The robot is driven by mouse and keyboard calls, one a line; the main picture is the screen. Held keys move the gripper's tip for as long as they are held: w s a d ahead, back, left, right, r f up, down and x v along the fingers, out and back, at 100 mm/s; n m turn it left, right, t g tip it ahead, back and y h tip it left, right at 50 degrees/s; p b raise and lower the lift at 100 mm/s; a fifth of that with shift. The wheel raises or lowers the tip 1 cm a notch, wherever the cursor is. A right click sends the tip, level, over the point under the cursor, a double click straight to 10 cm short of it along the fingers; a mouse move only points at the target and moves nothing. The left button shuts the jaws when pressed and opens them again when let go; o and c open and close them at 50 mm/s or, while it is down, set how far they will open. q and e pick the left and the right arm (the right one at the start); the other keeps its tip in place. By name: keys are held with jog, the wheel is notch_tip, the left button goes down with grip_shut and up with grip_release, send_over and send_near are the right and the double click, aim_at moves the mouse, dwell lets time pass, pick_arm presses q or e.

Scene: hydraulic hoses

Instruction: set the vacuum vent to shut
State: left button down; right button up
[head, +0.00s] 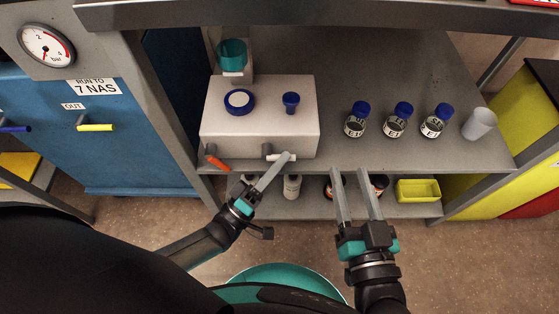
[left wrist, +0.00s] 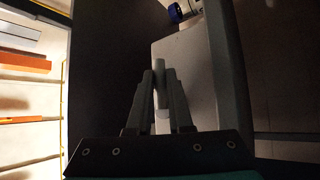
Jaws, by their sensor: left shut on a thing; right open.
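A white box-shaped unit (head: 258,112) stands on the grey bench. A small pale grey lever (head: 273,156) is on its front, at the lower right. An orange-red lever (head: 217,163) is at the lower left of the front. I see no label telling which is the vacuum vent. My left gripper (head: 284,160) is shut on the pale lever, and its fingers hide part of it. In the left wrist view the pale lever (left wrist: 162,114) shows between the fingers (left wrist: 160,90). My right gripper (head: 350,172) is open and empty at the bench's front edge.
Several blue-capped bottles (head: 395,121) and a pale cup (head: 478,123) stand on the bench to the right. The unit has a blue knob (head: 291,99) and round blue cap (head: 239,100) on top. A yellow bin (head: 418,191) sits on the lower shelf.

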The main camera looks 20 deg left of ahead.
dwell(0.3)
pick_arm(q)
jog(key=c, duration=1.1)
grip_release()
jog(key=shift+s, duration=0.1)
jog(key=v, duration=0.7)
jog(key=shift+s+f, duration=0.2)
jog(key=shift+a, duration=0.1)
